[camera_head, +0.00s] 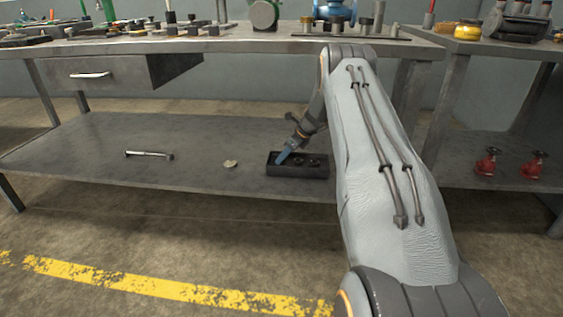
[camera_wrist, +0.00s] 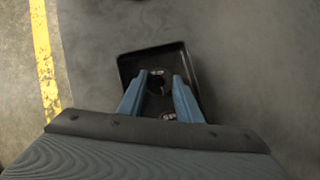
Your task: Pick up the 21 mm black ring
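A black tray (camera_head: 297,171) sits on the lower shelf of the workbench; it also shows in the wrist view (camera_wrist: 124,66). My gripper (camera_head: 283,158) reaches down into the tray's left part. In the wrist view my gripper's two blue fingers (camera_wrist: 159,76) are apart. A small dark round piece (camera_wrist: 155,86), which looks like the black ring, lies between them, partly lost against the dark tray floor. I cannot tell whether a finger touches it. Small shiny metal pieces lie in the tray near the fingertips (camera_wrist: 157,72) and closer to the palm (camera_wrist: 169,117).
On the same shelf lie a small pale round piece (camera_head: 230,163) and a metal bar-like tool (camera_head: 148,155). The tray's walls stand close around my fingers. The benchtop (camera_head: 230,44) and drawer (camera_head: 110,74) are above the shelf. Red valves (camera_head: 487,163) stand at right.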

